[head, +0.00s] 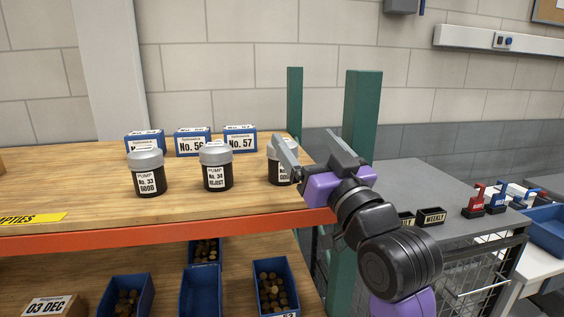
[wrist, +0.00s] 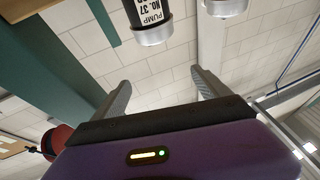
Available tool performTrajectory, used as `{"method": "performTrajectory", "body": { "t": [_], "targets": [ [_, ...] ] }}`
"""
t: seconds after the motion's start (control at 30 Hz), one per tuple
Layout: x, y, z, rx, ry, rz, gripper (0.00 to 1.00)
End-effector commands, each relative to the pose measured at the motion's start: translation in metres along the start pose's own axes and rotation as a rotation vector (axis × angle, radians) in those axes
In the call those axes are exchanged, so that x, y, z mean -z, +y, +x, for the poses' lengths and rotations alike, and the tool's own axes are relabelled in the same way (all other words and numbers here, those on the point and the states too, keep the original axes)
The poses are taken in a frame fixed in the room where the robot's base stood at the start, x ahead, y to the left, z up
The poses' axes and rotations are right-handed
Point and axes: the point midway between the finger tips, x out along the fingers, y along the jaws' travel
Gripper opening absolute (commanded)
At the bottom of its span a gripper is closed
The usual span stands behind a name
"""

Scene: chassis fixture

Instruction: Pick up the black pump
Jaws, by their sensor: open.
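Three black pumps with silver lids and white labels stand upright on the wooden shelf top (head: 90,200). The left pump (head: 148,178) reads No. 33 GOOD, the middle pump (head: 217,171) reads No. 34 REJECT. The right pump (head: 279,172) is partly hidden behind my gripper (head: 305,138). My gripper is open and empty at the shelf's right end, in front of and right of that pump. In the wrist view, a pump labelled No. 37 (wrist: 148,18) appears upside down beyond the fingers of my gripper (wrist: 160,80), with another silver lid (wrist: 225,7) beside it.
Blue boxes (head: 193,142) labelled with numbers stand behind the pumps. Blue bins (head: 270,287) sit on the lower shelf. A grey bench (head: 400,180) with small labelled holders is at the right.

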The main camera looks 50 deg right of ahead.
Motion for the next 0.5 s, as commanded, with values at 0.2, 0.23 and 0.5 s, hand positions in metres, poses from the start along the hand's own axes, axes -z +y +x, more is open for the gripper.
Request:
{"method": "performTrajectory", "body": {
  "t": [0.2, 0.23, 0.5],
  "targets": [
    [0.005, 0.001, 0.016, 0.019, -0.141, -0.024, 0.86],
    [-0.002, 0.000, 0.015, 0.022, -0.171, -0.023, 0.86],
    [-0.044, -0.002, 0.008, 0.031, -0.344, -0.019, 0.86]
  ]
}}
